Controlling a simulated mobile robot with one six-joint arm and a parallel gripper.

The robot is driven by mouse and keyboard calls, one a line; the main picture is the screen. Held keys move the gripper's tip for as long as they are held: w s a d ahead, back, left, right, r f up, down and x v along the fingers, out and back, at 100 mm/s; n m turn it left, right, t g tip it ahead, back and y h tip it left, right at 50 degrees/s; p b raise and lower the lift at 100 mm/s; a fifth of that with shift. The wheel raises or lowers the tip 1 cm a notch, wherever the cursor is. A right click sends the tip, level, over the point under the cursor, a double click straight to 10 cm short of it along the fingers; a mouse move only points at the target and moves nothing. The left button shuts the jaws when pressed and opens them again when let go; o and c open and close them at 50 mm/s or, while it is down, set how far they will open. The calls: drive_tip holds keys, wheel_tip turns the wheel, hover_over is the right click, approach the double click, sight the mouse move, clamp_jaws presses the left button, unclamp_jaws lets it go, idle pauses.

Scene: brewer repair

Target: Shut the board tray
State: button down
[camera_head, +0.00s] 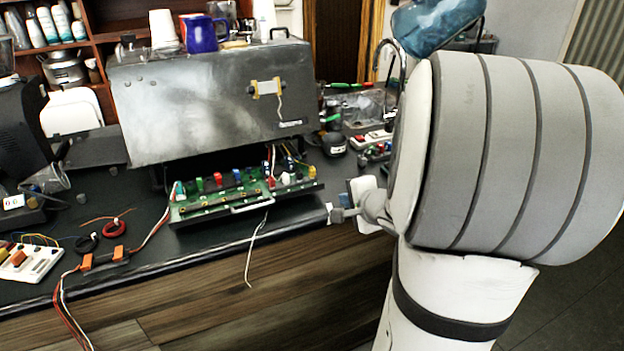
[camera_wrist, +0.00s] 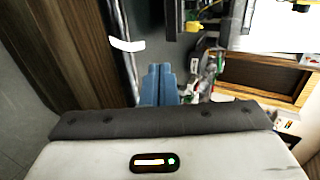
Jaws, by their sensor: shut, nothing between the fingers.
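The board tray (camera_head: 296,190) is a dark flat tray carrying a green circuit board (camera_head: 225,196) with several coloured parts. It stands out from under the grey metal housing (camera_head: 205,110), over the front of the counter. A pale bar handle (camera_head: 253,203) is on its front edge. My gripper (camera_head: 343,200) is to the right of the tray, near the counter's front edge, and apart from the handle. In the wrist view, the blue fingers of my gripper (camera_wrist: 158,67) are together and hold nothing. My arm partly hides the gripper in the head view.
A blue mug (camera_head: 201,34) and white cups (camera_head: 163,30) stand on the housing. Wires and an orange-ended connector (camera_head: 105,259) lie left of the tray. A white wire hangs in front of the counter. Clutter stands on the counter behind my gripper. The wooden counter front (camera_head: 200,300) is below.

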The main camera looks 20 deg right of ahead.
approach(323, 187)
drive_tip(key=f, duration=0.1)
drive_tip(key=w+f, duration=0.1)
drive_tip(key=f, duration=0.1)
drive_tip(key=shift+w+a, duration=0.15)
drive_tip(key=w+p, duration=0.1)
drive_tip(key=w, duration=0.1)
drive_tip(key=shift+w, duration=1.15)
